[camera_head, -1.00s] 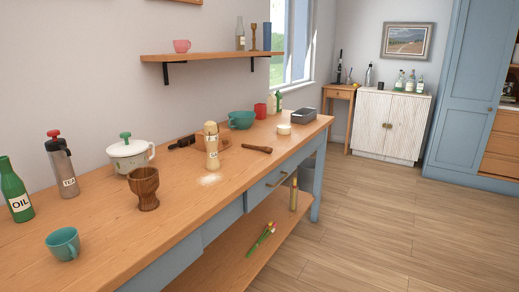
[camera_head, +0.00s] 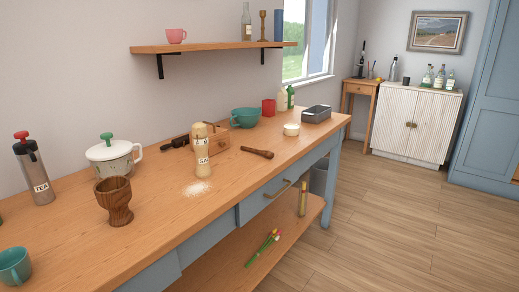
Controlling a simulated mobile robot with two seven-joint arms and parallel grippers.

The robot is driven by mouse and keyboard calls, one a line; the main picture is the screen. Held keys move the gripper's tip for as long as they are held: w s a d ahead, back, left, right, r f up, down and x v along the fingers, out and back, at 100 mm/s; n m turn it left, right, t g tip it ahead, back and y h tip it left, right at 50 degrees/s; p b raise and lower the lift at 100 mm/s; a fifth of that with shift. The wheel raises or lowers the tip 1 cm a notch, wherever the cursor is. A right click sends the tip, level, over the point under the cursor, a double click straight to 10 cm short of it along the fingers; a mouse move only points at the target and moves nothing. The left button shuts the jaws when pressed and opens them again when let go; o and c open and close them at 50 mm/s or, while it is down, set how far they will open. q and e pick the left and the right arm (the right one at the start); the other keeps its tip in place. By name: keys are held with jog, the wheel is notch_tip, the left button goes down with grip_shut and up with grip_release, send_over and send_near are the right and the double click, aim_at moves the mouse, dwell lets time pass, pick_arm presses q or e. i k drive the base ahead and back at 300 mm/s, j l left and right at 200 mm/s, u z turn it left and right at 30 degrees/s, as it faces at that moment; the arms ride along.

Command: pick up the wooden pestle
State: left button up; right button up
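The wooden pestle (camera_head: 257,152) is a dark brown stick lying flat on the wooden counter (camera_head: 165,222), near its front edge. It lies to the right of a pale container lettered "SA" (camera_head: 202,165). A dark wooden mortar (camera_head: 115,203) stands upright further left, apart from the pestle. Neither of my grippers shows in the head view.
White powder (camera_head: 196,188) is spilled before the pale container. A teal bowl (camera_head: 245,117), red cup (camera_head: 268,107), small cream pot (camera_head: 291,129) and grey tin (camera_head: 317,113) stand behind the pestle. A teal cup (camera_head: 14,266) is front left. Floor (camera_head: 400,225) right of the counter is clear.

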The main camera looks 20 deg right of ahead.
aim_at(268, 154)
jog(key=i+l+u, duration=0.25)
jog(key=l, duration=0.25)
jog(key=l+u, duration=0.25)
jog(key=l, duration=0.3)
jog(key=i+l+u, duration=0.1)
jog(key=l+u, duration=0.15)
jog(key=l, duration=0.3)
jog(key=l+u, duration=0.2)
jog(key=l, duration=0.4)
jog(key=l+u, duration=0.25)
jog(key=l, duration=0.3)
jog(key=l+u, duration=0.25)
jog(key=l, duration=0.35)
jog(key=k+l+u, duration=0.25)
jog(key=l, duration=0.3)
jog(key=k+l+u, duration=0.1)
jog(key=l+u, duration=0.15)
jog(key=l, duration=0.3)
